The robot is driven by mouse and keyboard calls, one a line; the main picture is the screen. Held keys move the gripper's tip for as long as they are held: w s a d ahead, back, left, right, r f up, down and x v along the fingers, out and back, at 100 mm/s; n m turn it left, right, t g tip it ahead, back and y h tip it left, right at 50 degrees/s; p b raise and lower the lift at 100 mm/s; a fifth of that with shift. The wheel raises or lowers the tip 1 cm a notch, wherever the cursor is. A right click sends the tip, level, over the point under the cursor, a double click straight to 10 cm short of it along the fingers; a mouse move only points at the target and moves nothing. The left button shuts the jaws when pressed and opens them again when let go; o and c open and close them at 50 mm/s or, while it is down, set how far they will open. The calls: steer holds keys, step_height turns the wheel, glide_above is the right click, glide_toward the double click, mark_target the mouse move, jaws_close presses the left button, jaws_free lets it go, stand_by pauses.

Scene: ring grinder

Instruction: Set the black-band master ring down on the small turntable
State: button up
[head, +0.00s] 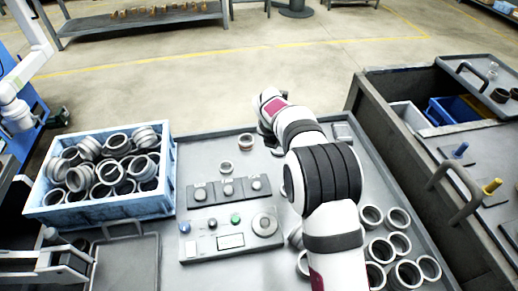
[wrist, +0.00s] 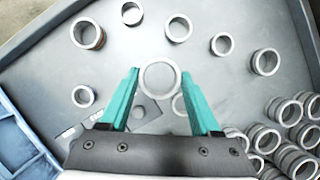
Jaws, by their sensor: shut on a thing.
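My gripper (wrist: 160,74) shows in the wrist view with two teal fingers. It is shut on a pale grey ring (wrist: 142,78) held between the fingertips, its opening facing the camera. I cannot make out a black band on this ring. In the head view my arm hides the fingers and the held ring. A small round disc (head: 264,224), which looks like the turntable, is on the right of the grey control panel in the head view. I cannot tell how far the held ring is above the surfaces below it.
A blue-white crate (head: 50,212) full of rings stands at left. Loose rings (head: 400,243) lie at the right of the grey table; others (wrist: 179,28) are spread out in the wrist view. A block with several knobs (head: 229,189) stands behind the panel. A dark cart (head: 395,105) stands at right.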

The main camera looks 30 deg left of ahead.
steer(key=shift+s+d+r, duration=0.15)
steer(key=shift+d+r, duration=0.4)
steer(key=shift+d, duration=0.35)
steer(key=s+m+h, duration=0.1)
steer(key=s+m, duration=0.2)
steer(key=s, duration=0.6)
steer(key=m+h, duration=0.1)
steer(key=m, duration=0.2)
glide_above(266, 221)
steer(key=shift+s+a+f, duration=0.25)
steer(key=shift+s+f, duration=0.2)
steer(key=shift+f, duration=0.1)
steer(key=shift+s+d+f, duration=0.1)
steer(key=shift+f, duration=2.4)
steer(key=o, duration=1.5)
steer(key=shift+o, duration=0.2)
